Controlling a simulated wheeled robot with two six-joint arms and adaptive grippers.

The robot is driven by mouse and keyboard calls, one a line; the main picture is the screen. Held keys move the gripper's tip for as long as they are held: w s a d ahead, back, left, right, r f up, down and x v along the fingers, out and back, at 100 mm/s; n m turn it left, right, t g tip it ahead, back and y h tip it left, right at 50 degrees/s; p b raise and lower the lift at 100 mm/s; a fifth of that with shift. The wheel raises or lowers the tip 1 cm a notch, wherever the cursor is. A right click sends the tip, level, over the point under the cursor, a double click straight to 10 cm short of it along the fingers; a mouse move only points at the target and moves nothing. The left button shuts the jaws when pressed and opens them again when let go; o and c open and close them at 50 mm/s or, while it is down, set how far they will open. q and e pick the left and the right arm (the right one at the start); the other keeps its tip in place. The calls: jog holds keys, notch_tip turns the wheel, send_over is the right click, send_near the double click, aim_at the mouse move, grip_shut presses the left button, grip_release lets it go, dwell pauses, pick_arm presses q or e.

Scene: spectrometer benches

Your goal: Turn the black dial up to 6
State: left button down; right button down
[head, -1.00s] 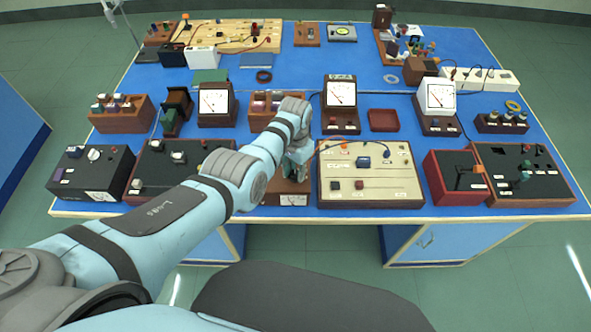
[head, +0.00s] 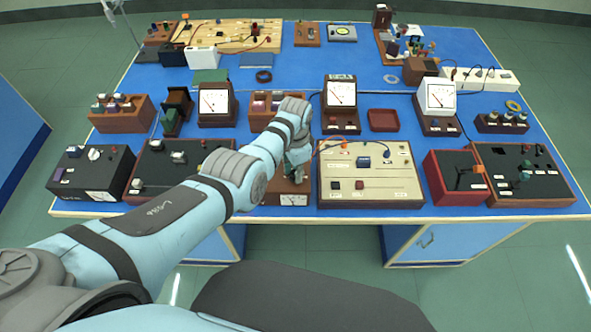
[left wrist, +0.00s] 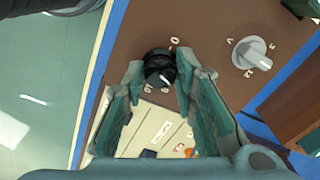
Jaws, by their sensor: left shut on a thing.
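The black dial (left wrist: 160,69) sits on a brown panel (left wrist: 205,25) in the left wrist view, with a pale pointer line on its top. White marks ring it, too small and turned to read surely. My left gripper (left wrist: 160,72) has a finger on each side of the dial and is shut on it. In the head view my left gripper (head: 297,163) reaches down at the brown box (head: 272,197), and its hand hides the dial there. My right gripper is not in view.
A grey knob (left wrist: 252,54) stands on the same panel, beside the gripper. A cream circuit board (head: 390,186) lies close on the right, and a black-topped box (head: 205,152) on the left. Meters and a red tray (head: 383,121) stand behind.

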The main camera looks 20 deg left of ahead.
pick_arm(q)
jog(key=shift+w+r, duration=0.1)
jog(key=c, duration=1.3)
grip_release()
notch_tip(320, 180, up, 12)
